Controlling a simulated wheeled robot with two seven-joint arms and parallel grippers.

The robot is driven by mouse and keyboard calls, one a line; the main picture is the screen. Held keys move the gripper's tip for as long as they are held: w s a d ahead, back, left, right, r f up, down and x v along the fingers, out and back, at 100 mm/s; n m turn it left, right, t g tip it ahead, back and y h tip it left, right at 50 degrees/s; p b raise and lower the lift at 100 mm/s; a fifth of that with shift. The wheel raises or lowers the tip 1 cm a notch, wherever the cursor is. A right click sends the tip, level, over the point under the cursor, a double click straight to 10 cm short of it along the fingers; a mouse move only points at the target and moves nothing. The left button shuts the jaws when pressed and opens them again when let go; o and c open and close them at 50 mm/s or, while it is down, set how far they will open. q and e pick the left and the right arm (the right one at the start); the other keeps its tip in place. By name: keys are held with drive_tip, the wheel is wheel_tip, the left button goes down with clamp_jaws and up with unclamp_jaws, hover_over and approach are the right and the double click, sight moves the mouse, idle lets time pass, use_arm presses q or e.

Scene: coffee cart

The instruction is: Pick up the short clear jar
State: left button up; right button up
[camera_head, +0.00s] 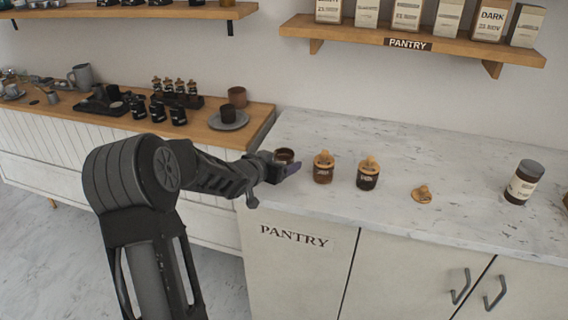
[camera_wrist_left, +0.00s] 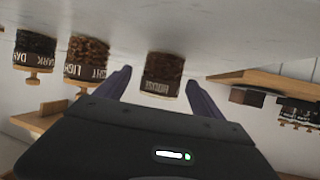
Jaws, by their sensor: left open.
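A short clear jar (camera_head: 284,154) with dark contents and no lid stands upright on the pale marble counter (camera_head: 430,150). In the left wrist view, which shows the scene upside down, this jar (camera_wrist_left: 162,72) has a dark label and sits between the two fingers. My left gripper (camera_head: 281,165) reaches in from the left at the jar. It is open, with one purple finger on the near side; in the head view the gripper partly hides the jar. In the left wrist view the fingers (camera_wrist_left: 159,82) stand apart on either side of the jar, with visible gaps.
Two wooden-lidded jars, one brown (camera_head: 323,172) and one darker (camera_head: 367,178), stand to the right. A loose wooden lid (camera_head: 422,195) lies further right, then a dark canister (camera_head: 523,183). A wooden counter (camera_head: 255,119) with cups is at left; a shelf (camera_head: 420,50) hangs above.

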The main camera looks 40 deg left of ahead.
use_arm(q)
drive_tip(key=p+x, duration=0.1)
drive_tip(key=x, duration=0.4)
drive_tip(key=shift+a, duration=0.15)
idle(0.6)
drive_tip(key=c, duration=1.7)
